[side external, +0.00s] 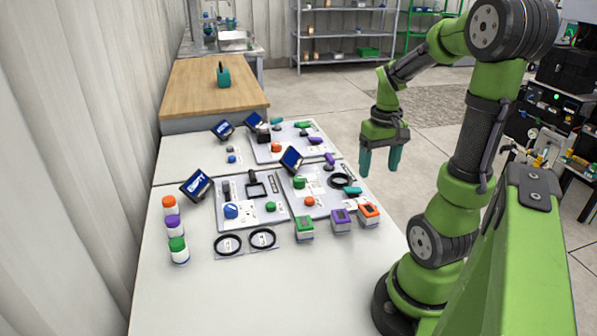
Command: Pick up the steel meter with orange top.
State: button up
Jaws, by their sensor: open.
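The steel meter with the orange top (369,214) stands on the white table near its right edge. It is the rightmost of a row of 3 box-shaped meters. A purple-topped meter (341,220) stands just left of it, and a green-topped meter (304,228) stands further left. My gripper (380,170) hangs in the air with its teal fingers apart, pointing down. It appears above and slightly right of the orange-topped meter in the picture, with nothing between the fingers. Its exact height and distance from the meter are hard to tell.
Grey boards (252,214) with coloured knobs and fittings lie behind the meters, with small tilted screens (196,186). Two black rings (228,244) lie left of the meters. Orange-, purple- and green-capped jars (178,250) stand at the left. The table's front (240,300) is clear.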

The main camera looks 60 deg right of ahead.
aim_at(370, 209)
jog(key=f, duration=1.4)
jog(key=shift+w+a+f, duration=0.15)
jog(key=shift+w+f, duration=0.05)
jog(key=shift+f, duration=0.1)
